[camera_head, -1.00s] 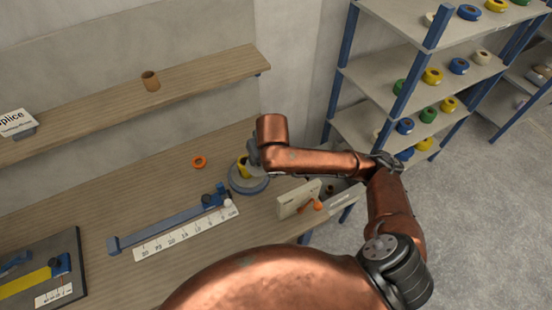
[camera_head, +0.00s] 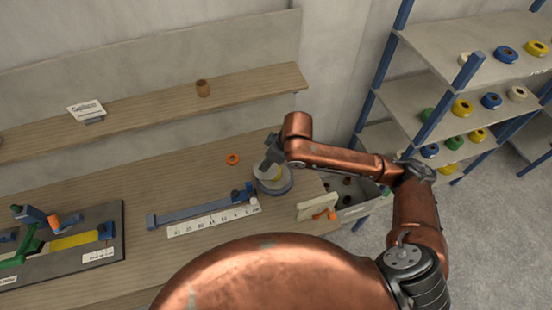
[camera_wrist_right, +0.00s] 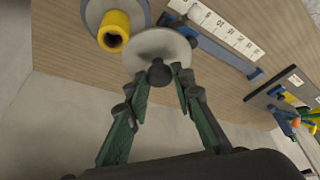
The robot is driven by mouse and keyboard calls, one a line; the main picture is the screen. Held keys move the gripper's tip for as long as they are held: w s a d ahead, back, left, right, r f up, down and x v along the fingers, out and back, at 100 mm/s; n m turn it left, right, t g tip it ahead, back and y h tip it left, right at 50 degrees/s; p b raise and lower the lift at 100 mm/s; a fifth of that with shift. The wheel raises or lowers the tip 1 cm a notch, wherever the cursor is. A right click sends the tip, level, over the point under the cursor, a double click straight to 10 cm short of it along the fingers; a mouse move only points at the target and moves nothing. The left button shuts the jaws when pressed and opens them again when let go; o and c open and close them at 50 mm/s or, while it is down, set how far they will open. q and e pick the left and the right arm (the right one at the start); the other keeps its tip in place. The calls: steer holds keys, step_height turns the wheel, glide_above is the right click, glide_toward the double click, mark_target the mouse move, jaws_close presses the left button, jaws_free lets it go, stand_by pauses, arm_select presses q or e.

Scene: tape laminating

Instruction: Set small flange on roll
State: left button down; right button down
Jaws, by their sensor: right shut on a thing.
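The small flange (camera_wrist_right: 150,48), a pale disc with a dark knob, is held by the knob between the fingertips of my right gripper (camera_wrist_right: 157,78). The yellow roll (camera_wrist_right: 115,28) stands on a larger blue-grey disc (camera_wrist_right: 92,14), beside the held flange in the right wrist view. In the head view my right gripper (camera_head: 272,155) hangs over the larger disc (camera_head: 274,188), with the pale flange (camera_head: 268,171) above it. The roll is hidden there. I cannot tell how large the gap between flange and roll is. My left gripper is not in view.
A ruler strip (camera_head: 212,219) and blue rail (camera_head: 200,205) lie left of the disc. An orange ring (camera_head: 232,158) lies behind it. A shelf (camera_head: 150,108) runs along the wall.

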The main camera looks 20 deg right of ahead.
steer(key=w+d, duration=0.1)
steer(key=w+f, duration=0.1)
steer(key=w+d, duration=0.1)
steer(key=shift+w+d+f+p, duration=0.25)
steer(key=shift+d+f+p, duration=0.1)
steer(key=shift+f, duration=0.05)
steer(key=w+f, duration=0.1)
steer(key=f, duration=0.1)
steer(key=w+d+f+p, duration=0.1)
steer(key=f, duration=0.2)
steer(key=w+d+f+p, duration=0.1)
steer(key=f, duration=0.2)
steer(key=shift+w+d+f, duration=0.2)
steer(key=shift+w+f, duration=0.05)
steer(key=shift+w, duration=0.05)
steer(key=shift+f, duration=0.15)
steer(key=shift+f, duration=0.1)
steer(key=c, duration=2.1)
jaws_free()
steer(key=shift+f, duration=0.1)
steer(key=o, duration=0.4)
steer(key=shift+o, duration=0.2)
